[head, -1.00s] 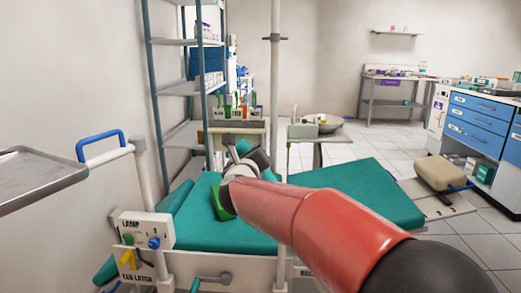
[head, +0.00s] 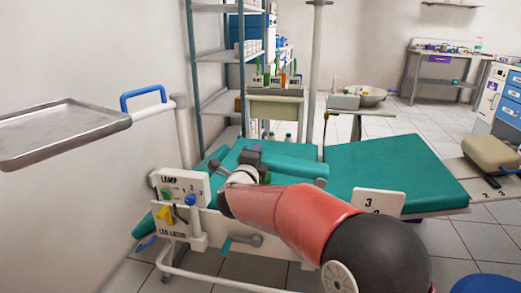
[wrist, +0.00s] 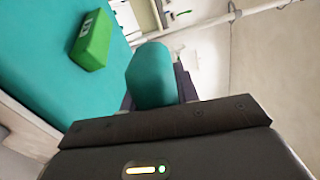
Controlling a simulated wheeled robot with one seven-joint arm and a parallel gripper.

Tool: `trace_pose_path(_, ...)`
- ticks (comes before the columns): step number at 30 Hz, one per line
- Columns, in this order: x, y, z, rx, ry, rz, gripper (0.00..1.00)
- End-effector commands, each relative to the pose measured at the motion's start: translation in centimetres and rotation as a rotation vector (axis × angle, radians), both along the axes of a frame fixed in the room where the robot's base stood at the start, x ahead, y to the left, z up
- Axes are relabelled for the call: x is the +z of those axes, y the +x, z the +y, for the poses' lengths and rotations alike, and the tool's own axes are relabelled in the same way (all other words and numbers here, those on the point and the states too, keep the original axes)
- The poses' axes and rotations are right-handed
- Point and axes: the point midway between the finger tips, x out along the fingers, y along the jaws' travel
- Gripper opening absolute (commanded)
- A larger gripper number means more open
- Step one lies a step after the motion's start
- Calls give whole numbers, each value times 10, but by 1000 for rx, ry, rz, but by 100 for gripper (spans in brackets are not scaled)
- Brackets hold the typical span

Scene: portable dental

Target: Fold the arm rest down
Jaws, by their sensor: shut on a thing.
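The arm rest (head: 300,170) looks like a long, rounded teal pad lying along the near part of the teal dental chair (head: 395,170). Its rounded end also shows in the wrist view (wrist: 151,75), between the two dark fingers. My gripper (head: 249,160) is at the left end of the pad and is shut on it; the fingers also show in the wrist view (wrist: 155,90). My red and black arm hides part of the chair's near side. A green block (wrist: 92,40) lies on the teal cushion beside the pad in the wrist view.
A metal tray (head: 60,133) juts out at the left. A shelf rack (head: 222,80) and pole (head: 316,80) stand behind.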

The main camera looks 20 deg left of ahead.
Motion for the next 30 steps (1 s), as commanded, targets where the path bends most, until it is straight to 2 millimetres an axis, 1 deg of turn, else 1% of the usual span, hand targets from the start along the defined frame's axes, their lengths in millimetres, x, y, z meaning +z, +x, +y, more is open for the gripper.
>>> trace_pose_path(1, -7, -1, 2, 3, -21, -3, 0)
trace_pose_path(7, -17, -1, 4, 4, -83, -18, 0)
trace_pose_path(23, -24, -1, 4, 3, -113, -22, 0)
trace_pose_path(24, -24, -1, 4, 3, -114, -22, 32)
trace_pose_path(28, -23, -1, 3, 3, -112, -22, 49)
trace_pose_path(29, -23, -1, 3, 2, -112, -22, 53)
trace_pose_path(30, -23, -1, 3, 2, -111, -23, 53)
